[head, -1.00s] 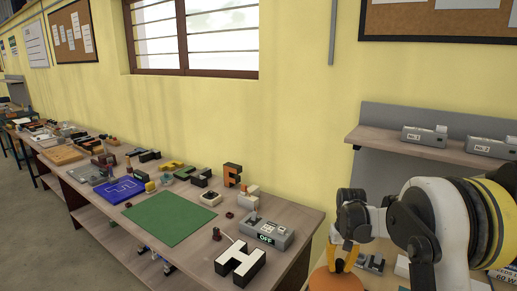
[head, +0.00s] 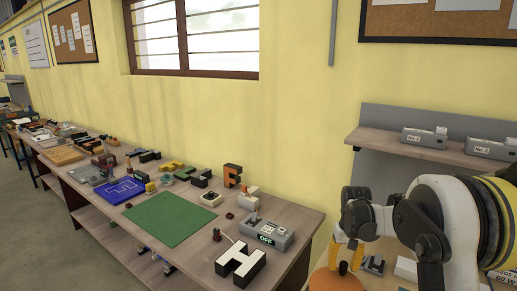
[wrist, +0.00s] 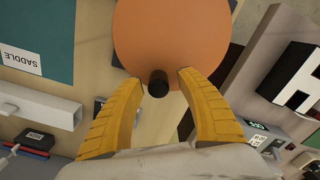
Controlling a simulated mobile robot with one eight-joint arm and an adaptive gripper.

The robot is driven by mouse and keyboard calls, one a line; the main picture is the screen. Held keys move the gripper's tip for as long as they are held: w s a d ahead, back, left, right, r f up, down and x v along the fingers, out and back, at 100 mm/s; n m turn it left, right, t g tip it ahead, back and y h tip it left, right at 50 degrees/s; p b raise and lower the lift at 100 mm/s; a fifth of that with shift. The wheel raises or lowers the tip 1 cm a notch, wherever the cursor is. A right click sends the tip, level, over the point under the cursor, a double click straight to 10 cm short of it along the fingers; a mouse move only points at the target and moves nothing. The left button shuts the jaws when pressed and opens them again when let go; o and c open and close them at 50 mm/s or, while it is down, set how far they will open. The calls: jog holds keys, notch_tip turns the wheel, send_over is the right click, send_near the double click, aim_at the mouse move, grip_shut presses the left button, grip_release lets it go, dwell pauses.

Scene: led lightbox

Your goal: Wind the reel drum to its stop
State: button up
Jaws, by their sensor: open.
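The reel drum is an orange disc (wrist: 175,35) with a dark knob (wrist: 158,84) near its edge. In the head view the drum (head: 333,282) shows only partly at the bottom edge. My gripper (wrist: 161,80) has two yellow fingers spread apart, with the knob between their tips. There is a gap on each side of the knob, so the fingers are not closed on it. In the head view my gripper (head: 347,258) points down at the drum. Any stop on the reel cannot be made out.
A grey OFF box (head: 267,232) and a black-and-white letter H (head: 240,263) stand at the near end of the left bench. A shelf (head: 430,151) with grey boxes is behind my arm.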

notch_tip(320, 180, up, 6)
jog(key=p, duration=0.2)
jog(key=shift+f+p, duration=0.15)
jog(key=shift+p, duration=0.25)
jog(key=s+a+r+t+b, duration=0.2)
jog(key=s+r+b, duration=0.15)
jog(key=s, duration=0.25)
jog(key=s+a+r+t+b, duration=0.1)
jog(key=s+a+r+b, duration=0.15)
jog(key=s+r, duration=0.3)
jog(key=s+a+f+t+b, duration=0.2)
jog(key=s+f, duration=0.1)
jog(key=s, duration=0.6)
jog(key=s+a+f+t+b, duration=0.1)
jog(key=s+f+t+b, duration=0.1)
jog(key=s, duration=0.6)
jog(key=shift+s+a+f+n+b, duration=0.35)
jog(key=shift+f+n+b, duration=0.1)
jog(key=shift+f, duration=0.2)
